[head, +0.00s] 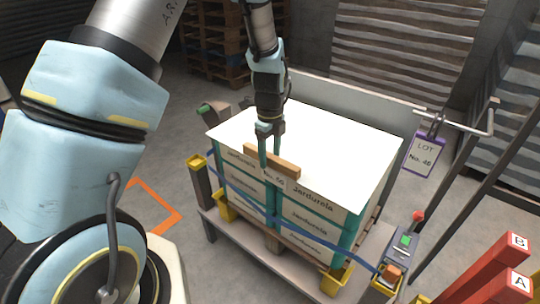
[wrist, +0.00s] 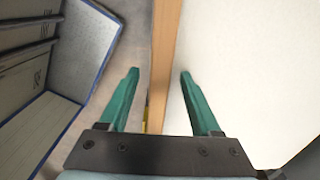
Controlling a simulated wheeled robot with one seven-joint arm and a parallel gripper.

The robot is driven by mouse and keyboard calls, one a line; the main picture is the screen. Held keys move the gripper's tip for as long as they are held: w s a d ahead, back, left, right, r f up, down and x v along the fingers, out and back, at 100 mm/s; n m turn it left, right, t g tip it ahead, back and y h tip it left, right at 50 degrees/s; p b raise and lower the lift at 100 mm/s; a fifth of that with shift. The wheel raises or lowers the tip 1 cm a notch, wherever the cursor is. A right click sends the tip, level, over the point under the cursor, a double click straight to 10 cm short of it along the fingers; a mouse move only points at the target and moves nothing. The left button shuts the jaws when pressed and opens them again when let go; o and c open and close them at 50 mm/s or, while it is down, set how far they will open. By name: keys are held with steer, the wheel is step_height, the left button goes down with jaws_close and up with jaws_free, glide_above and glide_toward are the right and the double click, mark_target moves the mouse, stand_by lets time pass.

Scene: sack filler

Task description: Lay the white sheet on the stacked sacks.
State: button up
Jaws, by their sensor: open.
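The white sheet (head: 320,135) lies flat over the top of the stacked sacks (head: 315,215), which are marked "Jardurnia". Its visible edges sit close to the top edges of the stack. A wooden bar (head: 287,168) runs along part of the sheet's near edge, with a small numbered tag below it. My gripper (head: 270,160) is at this bar, fingers pointing down. In the wrist view my gripper (wrist: 160,75) is open, with the bar (wrist: 163,60) between its fingers and a gap on each side. The sheet (wrist: 225,60) fills the right of that view.
The stack is strapped in blue on a platform with yellow corner pieces (head: 334,280). A control box (head: 400,245) stands at the near right. A "LOT No. 46" sign (head: 424,155) hangs from a rail at right. Red posts (head: 490,270) stand lower right. Wooden pallets (head: 212,45) are behind.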

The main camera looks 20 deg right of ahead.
step_height(320, 180, up, 10)
steer(key=b, duration=0.2)
steer(key=shift+r, duration=0.2)
steer(key=s+a+r+n, duration=0.1)
steer(key=s+a+n, duration=0.1)
steer(key=a+n, duration=1.2)
steer(key=s+a+n+t, duration=0.1)
steer(key=s+a+n, duration=0.1)
steer(key=a+n, duration=1.3)
steer(key=shift+s+a+r+t, duration=0.3)
steer(key=shift+a+r, duration=0.1)
steer(key=shift+a, duration=0.6)
